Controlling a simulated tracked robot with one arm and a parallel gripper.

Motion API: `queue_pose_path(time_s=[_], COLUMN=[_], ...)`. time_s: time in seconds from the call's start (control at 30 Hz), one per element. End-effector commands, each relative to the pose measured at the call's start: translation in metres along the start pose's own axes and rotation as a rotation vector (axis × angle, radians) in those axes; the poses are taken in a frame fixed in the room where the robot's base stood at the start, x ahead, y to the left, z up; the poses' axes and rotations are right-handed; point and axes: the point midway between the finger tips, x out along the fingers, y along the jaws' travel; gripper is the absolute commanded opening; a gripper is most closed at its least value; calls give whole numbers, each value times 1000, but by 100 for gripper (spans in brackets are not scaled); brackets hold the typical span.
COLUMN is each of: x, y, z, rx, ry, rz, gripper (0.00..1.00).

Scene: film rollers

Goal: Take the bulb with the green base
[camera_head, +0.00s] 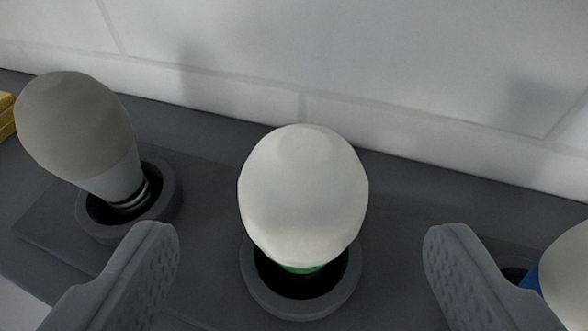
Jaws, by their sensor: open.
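The bulb with the green base (303,195) stands upright in a round dark socket (300,305) in the middle of the head camera view. A thin strip of its green base (302,269) shows under the white globe; the rest of the base is hidden inside the socket. My gripper (300,245) is open, with one finger low on the left and one low on the right. The bulb appears between and beyond the fingers, with a clear gap on both sides in the picture. I cannot tell the exact depth between them.
A bulb with a grey base (76,128) leans in another socket on the left. A bulb with a blue base (570,270) is partly cut off at the right, beside the right finger. A yellow object (6,116) shows at the left edge. A white wall (400,75) stands behind.

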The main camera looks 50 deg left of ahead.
Motion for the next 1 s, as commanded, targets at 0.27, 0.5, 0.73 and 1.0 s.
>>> queue_pose_path(time_s=[0.27,0.5,0.73,1.0], x=[31,41,70,85], y=[0,0,1,1], z=[1,2,4,3], rx=[-1,-1,-1,-1], ry=[-3,-2,-1,-1], rz=[0,1,-1,1], gripper=[74,74,74,74])
